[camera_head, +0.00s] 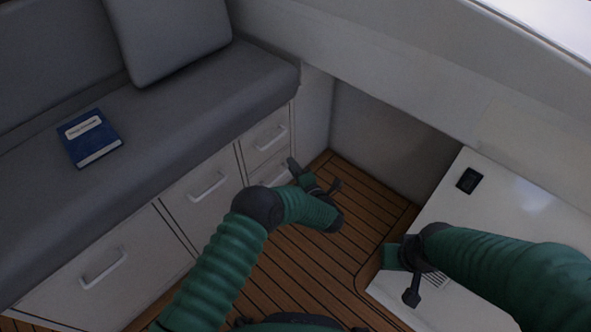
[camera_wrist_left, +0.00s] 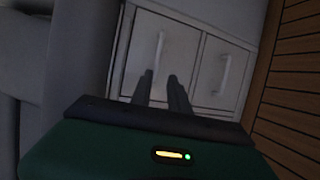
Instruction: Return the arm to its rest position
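My left arm comes in from the lower left of the head view, its green sleeve bent at a dark elbow joint. My left gripper (camera_head: 312,178) is above the wooden floor, in front of the small drawers. In the left wrist view its two dark fingers (camera_wrist_left: 161,90) stand apart with nothing between them, pointing toward the drawer fronts. My right arm comes in from the right over the white panel. My right gripper (camera_head: 408,275) is near the panel's left edge; its finger opening is not clear. I see nothing held in it.
A grey bench (camera_head: 170,130) with a blue book (camera_head: 90,138) and a cushion (camera_head: 172,35) is at left. Drawers (camera_head: 205,188) with handles line its front. A white panel (camera_head: 510,205) with a black switch (camera_head: 469,180) is at right. Wooden floor (camera_head: 300,275) lies between.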

